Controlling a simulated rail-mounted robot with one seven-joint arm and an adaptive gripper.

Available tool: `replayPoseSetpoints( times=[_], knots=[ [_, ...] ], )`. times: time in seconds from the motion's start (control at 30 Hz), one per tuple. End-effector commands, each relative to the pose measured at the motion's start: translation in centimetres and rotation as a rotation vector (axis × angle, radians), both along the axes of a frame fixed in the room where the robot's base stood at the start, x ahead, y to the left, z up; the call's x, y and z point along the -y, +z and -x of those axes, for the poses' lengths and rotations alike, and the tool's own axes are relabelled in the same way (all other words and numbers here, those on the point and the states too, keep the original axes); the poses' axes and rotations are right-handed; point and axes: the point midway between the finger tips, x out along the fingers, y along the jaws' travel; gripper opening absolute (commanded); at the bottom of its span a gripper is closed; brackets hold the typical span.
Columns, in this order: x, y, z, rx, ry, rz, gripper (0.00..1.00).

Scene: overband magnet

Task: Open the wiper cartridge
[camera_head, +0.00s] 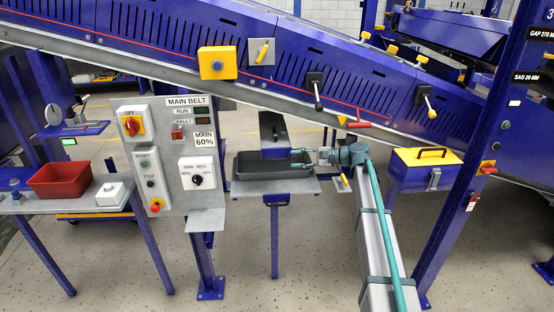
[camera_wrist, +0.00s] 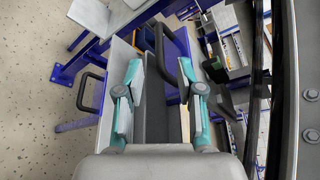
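A long dark unit with a blue front end (camera_head: 285,153), which I take for the wiper cartridge, sits below the belt frame in the head view. My gripper (camera_head: 298,159) is just right of that blue end, pointing left. In the wrist view, the two teal-edged fingers of my gripper (camera_wrist: 160,95) stand apart. A dark grey surface (camera_wrist: 155,125) shows between them, and a dark curved handle (camera_wrist: 164,60) lies ahead, near the right finger. Whether the fingers touch anything cannot be told. My gripper partly hides the cartridge's right side.
A black tray (camera_head: 243,170) stands on a small table below the cartridge. The control panel (camera_head: 185,160) is to the left, with a red bin (camera_head: 62,180) beyond. A yellow-lidded blue box (camera_head: 425,160) is at right. The sloping blue conveyor (camera_head: 300,55) runs above.

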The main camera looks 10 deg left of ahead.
Motion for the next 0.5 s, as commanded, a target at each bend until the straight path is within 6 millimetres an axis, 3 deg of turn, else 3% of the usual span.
replayPoseSetpoints(
  times=[0.2,0.5],
  knots=[
    [-3.9,-0.6,-0.7,0.0,0.002,0.001,0.37],
    [-7.2,-1.5,-1.2,0.002,0.001,0.001,0.37]
  ],
)
